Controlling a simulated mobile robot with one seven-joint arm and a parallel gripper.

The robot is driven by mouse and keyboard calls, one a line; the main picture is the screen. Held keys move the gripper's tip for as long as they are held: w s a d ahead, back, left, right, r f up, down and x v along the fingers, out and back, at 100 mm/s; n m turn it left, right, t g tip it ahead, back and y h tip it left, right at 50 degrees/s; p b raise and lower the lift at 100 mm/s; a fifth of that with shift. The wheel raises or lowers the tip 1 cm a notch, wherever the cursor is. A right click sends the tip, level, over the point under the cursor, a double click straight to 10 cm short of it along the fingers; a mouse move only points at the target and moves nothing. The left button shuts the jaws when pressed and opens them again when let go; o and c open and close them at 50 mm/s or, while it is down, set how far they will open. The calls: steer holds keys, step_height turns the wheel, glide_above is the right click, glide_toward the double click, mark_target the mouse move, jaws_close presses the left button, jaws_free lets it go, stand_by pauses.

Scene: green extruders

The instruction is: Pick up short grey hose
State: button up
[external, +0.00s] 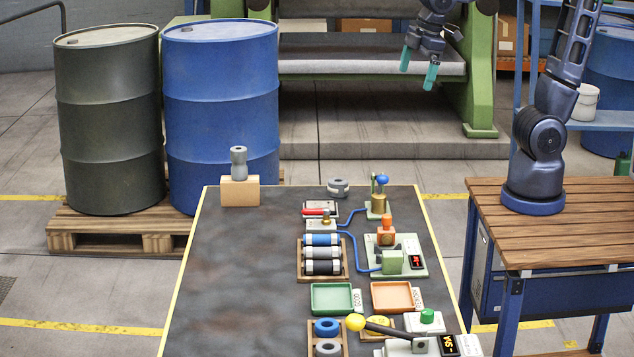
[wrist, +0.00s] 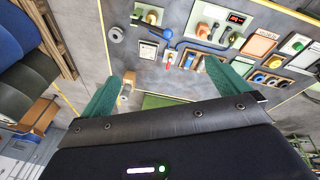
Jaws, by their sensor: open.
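Several grey pieces could be the short grey hose, and I cannot tell which one it is. A waisted grey piece (external: 239,163) stands upright on a wooden block (external: 240,191) at the table's far left corner. A grey ring-like piece (external: 338,187) lies at the far edge; it also shows in the wrist view (wrist: 116,34). A grey ring (external: 328,349) lies in a wooden tray near the front. A grey roll (external: 323,254) lies in a wooden rack between a blue and a black one. My gripper (external: 416,80) is open and empty, high beyond the table's far edge; its green fingers show in the wrist view (wrist: 168,66).
Green (external: 332,312) and orange (external: 391,311) trays, small devices and a yellow-knobbed lever (external: 355,322) crowd the table's right side. The dark tabletop (external: 240,285) is clear at left. Two drums (external: 221,95) stand behind left; a green machine (external: 480,85) stands behind.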

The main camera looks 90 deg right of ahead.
steer(key=w+a+f+n+g, duration=0.1)
steer(key=w+a+f+n, duration=0.15)
steer(key=w, duration=0.25)
steer(key=w+a+f+n, duration=0.1)
steer(key=w+a+f, duration=0.15)
steer(key=w, duration=0.25)
steer(key=n+g+h, duration=0.1)
steer(key=n+h, duration=0.2)
steer(key=n, duration=0.3)
glide_above(322, 247)
steer(key=s+d, duration=0.3)
step_height(322, 247, down, 12)
steer(key=w+a+f+n, duration=0.35)
steer(key=a+f, duration=0.45)
steer(key=f, duration=0.4)
steer(key=shift+g+h, duration=0.3)
steer(key=shift+s+d+x, duration=0.15)
steer(key=shift+d+x, duration=0.05)
steer(key=shift+x, duration=2.3)
steer(key=shift+s+d+x, duration=0.1)
steer(key=shift+d+x, duration=0.05)
steer(key=shift+x, duration=2.35)
steer(key=shift+r, duration=0.2)
steer(key=c, duration=0.9)
